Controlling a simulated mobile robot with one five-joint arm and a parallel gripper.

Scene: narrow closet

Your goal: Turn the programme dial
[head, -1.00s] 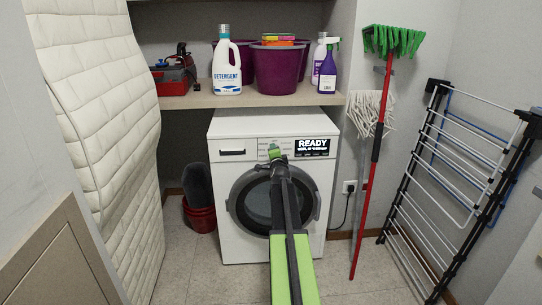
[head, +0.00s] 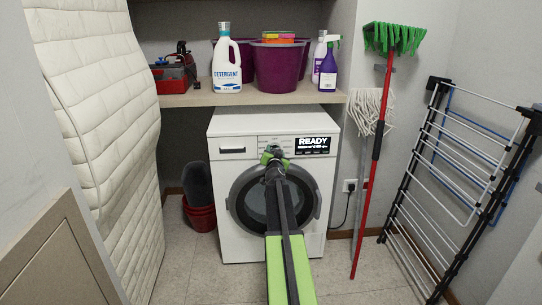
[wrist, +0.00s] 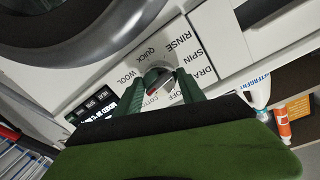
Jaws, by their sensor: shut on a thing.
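The white washing machine (head: 225,185) stands under the shelf, with a round door and a lit READY display (head: 312,145). In the wrist view, the programme dial (wrist: 157,76) is a small round knob with a reddish mark, ringed by words such as WOOL, QUICK, RINSE, SPIN and OFF. My gripper (head: 272,155) is at the panel, just left of the display. In the wrist view my gripper (wrist: 159,84) has its two green fingers on either side of the dial, shut on it. In the head view my gripper and arm hide the dial.
The shelf (head: 190,99) above holds a detergent bottle (head: 226,70), a purple bucket (head: 278,70) and a spray bottle (head: 328,70). A mattress (head: 110,120) stands left; a red-handled mop (head: 372,180) and a drying rack (head: 450,170) stand right. The floor in front is clear.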

